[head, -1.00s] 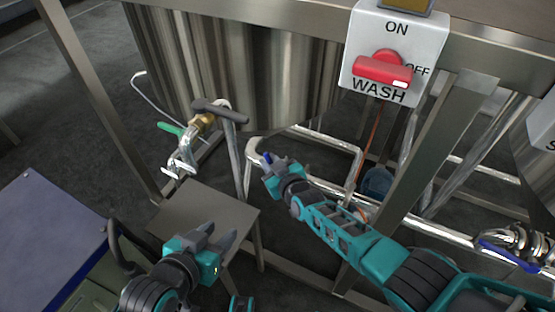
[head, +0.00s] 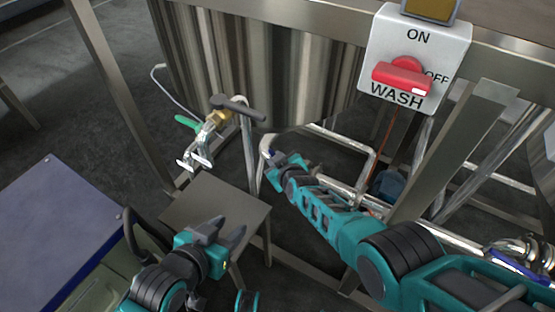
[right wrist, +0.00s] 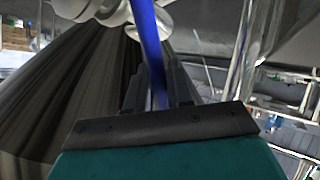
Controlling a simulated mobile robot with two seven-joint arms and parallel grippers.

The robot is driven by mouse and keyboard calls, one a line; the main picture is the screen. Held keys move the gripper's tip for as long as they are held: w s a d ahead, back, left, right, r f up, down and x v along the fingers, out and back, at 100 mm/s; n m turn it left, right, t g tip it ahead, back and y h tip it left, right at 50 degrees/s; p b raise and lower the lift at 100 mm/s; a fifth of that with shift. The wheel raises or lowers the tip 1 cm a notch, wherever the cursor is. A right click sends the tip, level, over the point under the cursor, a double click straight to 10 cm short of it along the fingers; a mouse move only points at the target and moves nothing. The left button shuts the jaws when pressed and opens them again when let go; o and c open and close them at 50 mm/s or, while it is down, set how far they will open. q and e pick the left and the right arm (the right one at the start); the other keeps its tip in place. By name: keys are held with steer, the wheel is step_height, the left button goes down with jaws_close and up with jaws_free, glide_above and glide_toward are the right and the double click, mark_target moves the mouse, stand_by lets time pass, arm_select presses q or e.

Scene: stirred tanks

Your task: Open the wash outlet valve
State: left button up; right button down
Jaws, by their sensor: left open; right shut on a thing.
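A red WASH switch (head: 402,77) is on a white box on the tank frame. Its grip points toward OFF. Below the wash tank (head: 265,65), my right gripper (head: 275,158) is at the pipework. It is shut on a blue valve handle, which shows as a long blue bar (right wrist: 152,45) between its fingers in the right wrist view. My left gripper (head: 228,232) is open and empty, in front of the small metal table.
A tap with a green lever (head: 187,122) and a dark handle (head: 238,108) projects left of the tank above a bare small table (head: 205,205). Metal frame legs and pipes surround my right arm. Another blue-handled valve (head: 520,268) is at lower right. A blue-grey cabinet (head: 60,215) stands left.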

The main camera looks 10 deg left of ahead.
steer(key=shift+f, duration=0.1)
steer(key=c, duration=1.2)
jaws_free()
steer(key=shift+o, duration=0.2)
